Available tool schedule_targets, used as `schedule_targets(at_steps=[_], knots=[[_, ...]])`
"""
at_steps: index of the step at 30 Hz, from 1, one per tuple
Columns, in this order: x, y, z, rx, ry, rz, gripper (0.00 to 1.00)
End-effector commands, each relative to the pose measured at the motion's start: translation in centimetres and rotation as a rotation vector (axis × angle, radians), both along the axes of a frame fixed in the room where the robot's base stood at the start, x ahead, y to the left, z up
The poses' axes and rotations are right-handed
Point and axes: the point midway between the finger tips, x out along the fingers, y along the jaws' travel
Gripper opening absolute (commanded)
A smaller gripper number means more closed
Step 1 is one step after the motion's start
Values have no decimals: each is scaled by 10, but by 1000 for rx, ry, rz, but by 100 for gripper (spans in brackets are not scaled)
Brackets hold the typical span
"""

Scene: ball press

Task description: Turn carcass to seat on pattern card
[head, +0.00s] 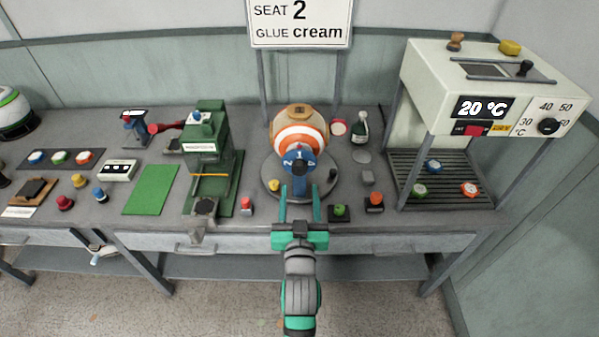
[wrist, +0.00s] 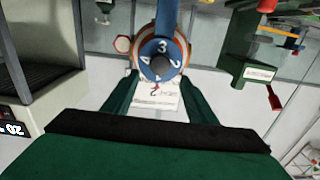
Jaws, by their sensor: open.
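The carcass (head: 299,128) is a ball with orange and white bands and a tan top, on a round grey stand (head: 272,188). A blue numbered dial (head: 299,160) with a dark knob faces me; in the head view 2 shows left, 1 top and 4 right. The wrist view also shows the dial (wrist: 160,59), with 3 at the picture's top. The pattern card (head: 300,24) behind reads "SEAT 2, GLUE cream". My gripper (head: 300,190) is open, its fingers pointing at the dial. The wrist view shows the fingers (wrist: 158,80) apart with nothing gripped.
A green press (head: 207,155) stands left of the stand, with a green mat (head: 151,190) beyond it. A cream heater (head: 480,90) reading 20 °C is at the right, over a slatted rack. Small stampers (head: 340,212) and a bottle (head: 361,127) stand close by.

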Motion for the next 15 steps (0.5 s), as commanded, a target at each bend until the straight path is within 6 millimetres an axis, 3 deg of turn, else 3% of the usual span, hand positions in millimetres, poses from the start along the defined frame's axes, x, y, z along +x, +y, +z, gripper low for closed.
schedule_targets(at_steps=[9, 15], knots=[[53, 0, 1, -1, -2, 0, 52], [75, 1, 0, 0, -1, 0, 52]])
